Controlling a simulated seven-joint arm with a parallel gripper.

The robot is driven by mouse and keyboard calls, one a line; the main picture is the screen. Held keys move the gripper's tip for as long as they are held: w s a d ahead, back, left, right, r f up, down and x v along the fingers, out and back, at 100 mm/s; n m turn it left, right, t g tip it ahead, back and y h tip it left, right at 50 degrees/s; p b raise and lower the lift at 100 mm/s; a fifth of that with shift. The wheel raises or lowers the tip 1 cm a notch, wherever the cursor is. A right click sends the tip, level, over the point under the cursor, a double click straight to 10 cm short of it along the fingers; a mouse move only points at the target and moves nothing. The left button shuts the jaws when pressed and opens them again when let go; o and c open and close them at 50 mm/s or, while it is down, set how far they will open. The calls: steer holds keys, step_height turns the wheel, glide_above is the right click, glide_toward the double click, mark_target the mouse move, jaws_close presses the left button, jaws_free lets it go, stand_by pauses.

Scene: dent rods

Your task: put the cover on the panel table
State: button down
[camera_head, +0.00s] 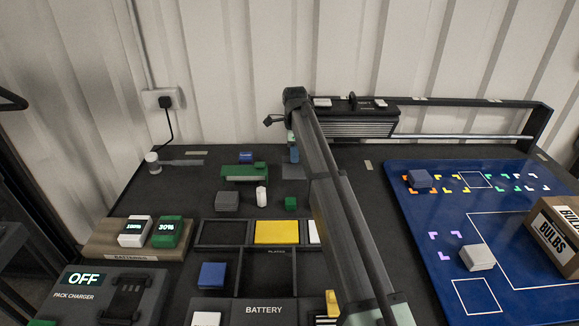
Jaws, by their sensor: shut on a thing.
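My gripper (291,138) points down near the back middle of the dark table, beyond my long arm link. It is shut on a small blue piece (294,155), partly hidden by the arm. A flat dark grey plate (292,173) lies just below it; I cannot tell whether they touch. Which piece is the cover is not clear. The blue panel (405,195) with white outlines and coloured corner marks is at the right, apart from my gripper. A blue-grey block (419,181) and a light grey block (478,257) sit on it.
A box marked BULBS (557,238) stands on the panel's right. Green (243,172) and grey (227,201) pieces lie left of my arm. A rail unit (348,128) runs along the back.

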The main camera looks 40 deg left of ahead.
steer(key=shift+f, duration=2.3)
steer(key=shift+f, duration=0.1)
steer(key=c, duration=1.1)
jaws_free()
step_height(320, 180, up, 12)
steer(key=shift+r, duration=0.15)
